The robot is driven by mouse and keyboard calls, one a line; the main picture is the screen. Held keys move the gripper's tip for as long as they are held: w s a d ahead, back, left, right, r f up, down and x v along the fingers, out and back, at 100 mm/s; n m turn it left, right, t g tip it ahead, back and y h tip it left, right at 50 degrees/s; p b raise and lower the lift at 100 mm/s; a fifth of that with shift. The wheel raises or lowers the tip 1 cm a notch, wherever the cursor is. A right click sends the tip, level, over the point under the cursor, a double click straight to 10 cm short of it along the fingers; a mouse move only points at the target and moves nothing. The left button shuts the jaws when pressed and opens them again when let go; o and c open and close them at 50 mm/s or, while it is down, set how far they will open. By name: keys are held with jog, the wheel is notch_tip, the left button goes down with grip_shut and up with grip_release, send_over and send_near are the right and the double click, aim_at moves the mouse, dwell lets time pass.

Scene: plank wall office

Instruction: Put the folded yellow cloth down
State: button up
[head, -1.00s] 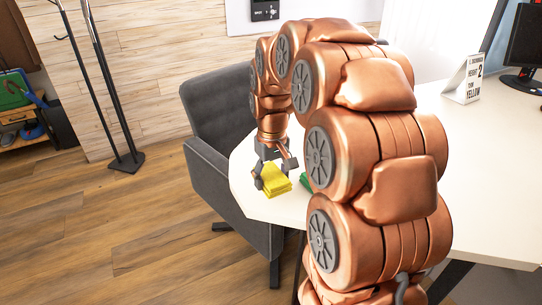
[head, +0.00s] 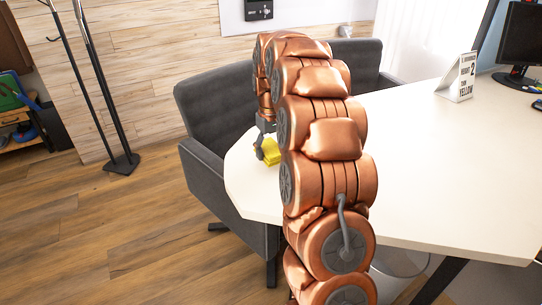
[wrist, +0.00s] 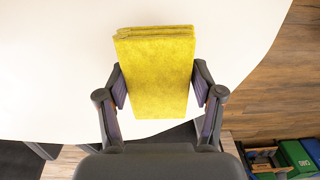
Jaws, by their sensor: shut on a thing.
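The folded yellow cloth (wrist: 153,62) is a thick layered block between the two fingers of my gripper (wrist: 159,84) in the wrist view. The fingers press on its left and right sides. In the head view the cloth (head: 270,153) shows small beside my gripper (head: 264,149), over the rounded left end of the white table (head: 440,190). My arm hides part of the cloth and gripper there. I cannot tell whether the cloth touches the tabletop.
A dark grey chair (head: 215,115) stands close against the table's left end. A small sign (head: 459,79) and a monitor (head: 525,40) stand at the back right. The middle of the tabletop is clear. A coat stand (head: 100,90) is at the left.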

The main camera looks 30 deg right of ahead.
jog(key=shift+w+d, duration=0.35)
jog(key=shift+w, duration=0.1)
jog(key=shift+w+d, duration=0.15)
jog(key=shift+w, duration=0.05)
jog(key=shift+f, duration=1.8)
jog(key=shift+f, duration=0.1)
jog(key=o, duration=1)
